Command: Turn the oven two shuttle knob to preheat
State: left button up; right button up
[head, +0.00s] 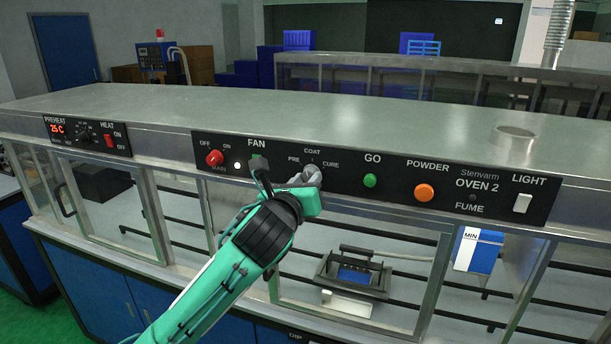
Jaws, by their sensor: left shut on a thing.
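The shuttle knob (313,172) is a grey knob on the black Oven 2 panel (450,205), below the words PRE, COAT and CURE. My left gripper (306,181) reaches up from the lower left and is shut on this knob. The gripper and wrist hide part of the knob, so I cannot tell which mark it points to. My right gripper is out of view.
On the same panel are a red main switch (214,158), a fan knob (259,163), a green GO button (370,181), an orange powder button (424,192) and a white light switch (522,203). A preheat panel (85,134) reads 25 C. Glass doors lie below.

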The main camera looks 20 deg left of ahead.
pick_arm(q)
jog(key=n+p, duration=0.2)
jog(key=n, duration=0.2)
jog(key=shift+r+n, duration=0.15)
jog(key=shift+n, duration=0.15)
jog(key=shift+n+p, duration=1)
jog(key=shift+n, duration=1.2)
jog(key=o, duration=1)
jog(key=s+p, duration=0.6)
jog(key=s, duration=0.7)
jog(key=shift+s+a, duration=0.25)
jog(key=shift+s, duration=0.1)
